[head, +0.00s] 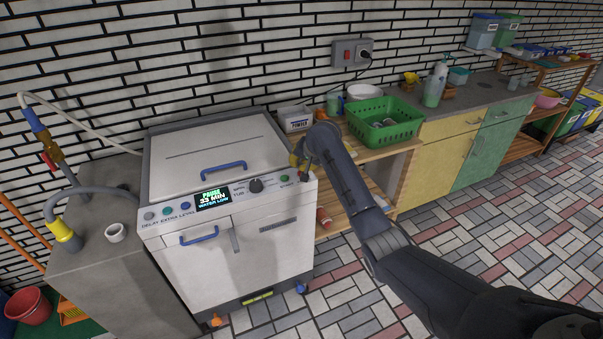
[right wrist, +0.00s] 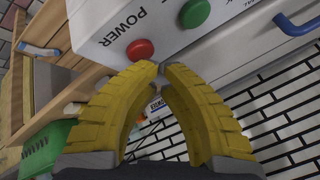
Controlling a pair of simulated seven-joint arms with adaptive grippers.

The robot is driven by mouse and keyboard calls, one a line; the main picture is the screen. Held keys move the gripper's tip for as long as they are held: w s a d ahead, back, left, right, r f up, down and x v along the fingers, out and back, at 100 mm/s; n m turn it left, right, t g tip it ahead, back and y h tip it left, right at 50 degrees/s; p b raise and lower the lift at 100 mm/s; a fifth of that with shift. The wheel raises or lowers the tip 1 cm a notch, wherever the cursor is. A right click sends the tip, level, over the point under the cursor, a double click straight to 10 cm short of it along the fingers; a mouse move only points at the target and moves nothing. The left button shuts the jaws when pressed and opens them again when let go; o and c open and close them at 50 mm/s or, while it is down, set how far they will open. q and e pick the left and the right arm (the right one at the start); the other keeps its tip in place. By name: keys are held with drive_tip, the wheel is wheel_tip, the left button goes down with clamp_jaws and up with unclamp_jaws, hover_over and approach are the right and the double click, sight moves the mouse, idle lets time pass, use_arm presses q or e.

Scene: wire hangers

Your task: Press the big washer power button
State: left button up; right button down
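The white washer (head: 230,260) stands at centre left, its panel facing front. Its display (head: 213,198) is lit and reads PAUSE, 33 MIN, WATER LOW. The big red power button (right wrist: 140,50), marked POWER, is at the panel's end, beside a green button (right wrist: 195,13). In the head view the red button is small and partly hidden by my right gripper. My right gripper (right wrist: 162,69) has yellow fingers with the tips nearly together and nothing between them. The tips are just beside the red button; I cannot tell whether they touch it. It also shows in the head view (head: 297,160). My left gripper is not in view.
A wooden shelf unit with a green basket (head: 385,122) and a powder box (head: 296,118) stands right of the washer. A grey counter (head: 110,280) with a hose and white cup (head: 116,232) is at left. The floor in front is clear.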

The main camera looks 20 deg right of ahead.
drive_tip(key=shift+f, duration=0.45)
idle(0.6)
drive_tip(key=shift+r, duration=0.9)
drive_tip(key=shift+r, duration=2.5)
